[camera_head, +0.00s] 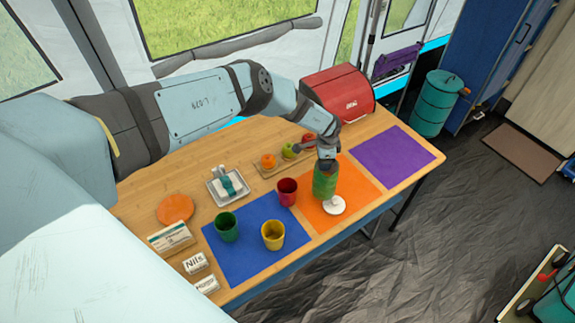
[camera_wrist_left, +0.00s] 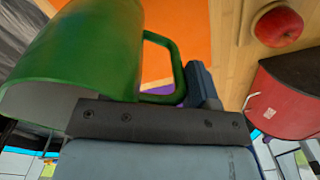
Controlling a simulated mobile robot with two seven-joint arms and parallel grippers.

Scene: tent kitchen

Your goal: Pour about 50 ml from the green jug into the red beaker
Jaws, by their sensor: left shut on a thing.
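The green jug (camera_head: 324,182) is over the orange mat, right of the red beaker (camera_head: 287,192). My left gripper (camera_head: 327,158) is at the jug's top and shut on it. In the left wrist view the jug (camera_wrist_left: 85,50) fills the upper left, with its handle (camera_wrist_left: 173,65) beside a dark finger of my left gripper (camera_wrist_left: 200,92). I cannot tell whether the jug touches the table. Its contents are hidden. The red beaker stands upright near the border of the blue and orange mats. My right gripper is not in view.
A green beaker (camera_head: 227,228) and a yellow beaker (camera_head: 273,236) stand on the blue mat (camera_head: 250,265). A white round thing (camera_head: 334,206) is just in front of the jug on the orange mat (camera_head: 358,190). A red box (camera_head: 338,92) and fruit are behind. The purple mat (camera_head: 392,157) is clear.

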